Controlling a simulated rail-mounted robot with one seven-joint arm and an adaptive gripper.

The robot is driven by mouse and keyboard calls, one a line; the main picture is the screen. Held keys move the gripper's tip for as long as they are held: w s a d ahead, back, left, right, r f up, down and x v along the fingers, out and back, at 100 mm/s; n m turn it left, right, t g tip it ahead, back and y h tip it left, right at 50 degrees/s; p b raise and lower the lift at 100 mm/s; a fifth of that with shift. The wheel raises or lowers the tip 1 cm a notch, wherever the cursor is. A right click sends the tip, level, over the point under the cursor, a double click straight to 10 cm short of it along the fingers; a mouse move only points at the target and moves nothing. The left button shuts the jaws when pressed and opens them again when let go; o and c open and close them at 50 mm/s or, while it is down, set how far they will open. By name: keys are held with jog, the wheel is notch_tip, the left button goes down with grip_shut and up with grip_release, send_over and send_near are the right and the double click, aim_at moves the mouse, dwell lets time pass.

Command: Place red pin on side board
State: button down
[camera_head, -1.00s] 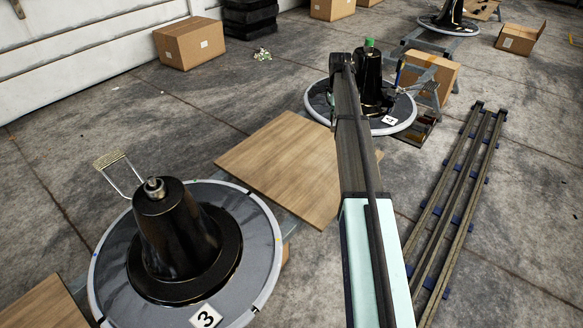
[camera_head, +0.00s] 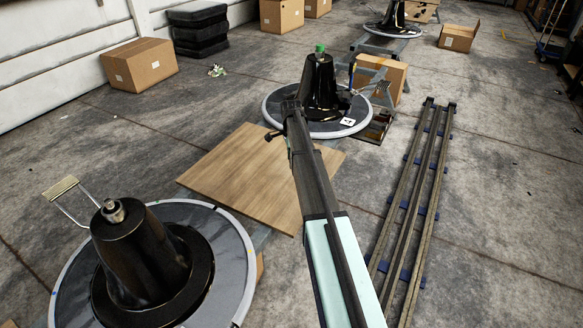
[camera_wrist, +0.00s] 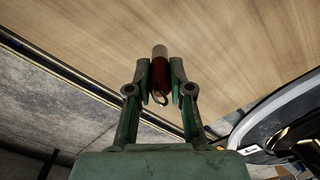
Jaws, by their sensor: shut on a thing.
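My gripper (camera_wrist: 159,80) is shut on the red pin (camera_wrist: 160,72) in the wrist view. The pin has a dark red body, a pale metal end pointing away from me and a wire ring at the near end. Behind it is the wooden side board (camera_wrist: 235,40), which fills the upper part of that view.
A black cone on a round base (camera_head: 320,95), with a green top, stands beyond the board. Another black cone (camera_head: 140,250) with a wire-handled piece stands at the near left. Metal rails (camera_head: 412,190) lie to the right. Cardboard boxes (camera_head: 140,66) stand at the back.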

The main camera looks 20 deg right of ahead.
jog(key=shift+f+b, duration=0.4)
jog(key=shift+f, duration=1.85)
jog(key=shift+f, duration=0.1)
jog(key=c, duration=1.1)
grip_release()
jog(key=shift+o, duration=0.2)
notch_tip(320, 180, up, 12)
jog(key=p, duration=0.2)
jog(key=shift+p, duration=0.35)
